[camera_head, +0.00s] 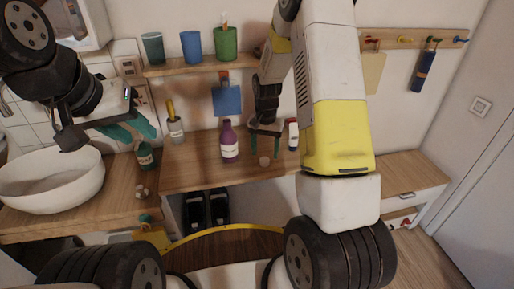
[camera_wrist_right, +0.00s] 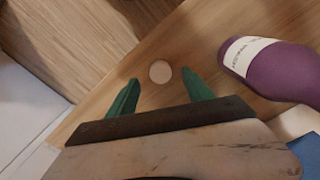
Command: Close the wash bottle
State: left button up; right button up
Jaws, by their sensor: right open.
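The likely wash bottle is a purple bottle (camera_head: 230,145) with a white label, standing upright on the wooden counter; whether its mouth is covered is too small to tell. It also shows in the right wrist view (camera_wrist_right: 275,68). A small round, pale brown cap-like piece (camera_head: 264,161) sits on the counter to its right. In the right wrist view this piece (camera_wrist_right: 160,71) appears between and beyond the green fingertips. My right gripper (camera_head: 265,132) is open and empty above it, right of the bottle. My left gripper (camera_head: 135,130) is open and empty near the basin.
A white basin (camera_head: 50,180) stands at left. A small green bottle (camera_head: 145,156), a yellow-topped bottle (camera_head: 175,128) and a white bottle (camera_head: 293,134) stand around the counter. Cups line the shelf (camera_head: 180,67) above. Some bare counter (camera_head: 200,178) lies in front of the purple bottle.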

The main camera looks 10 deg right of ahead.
aim_at(265, 160)
notch_tip(265, 160, down, 3)
jog(key=shift+f, duration=0.15)
grip_shut()
dwell(0.4)
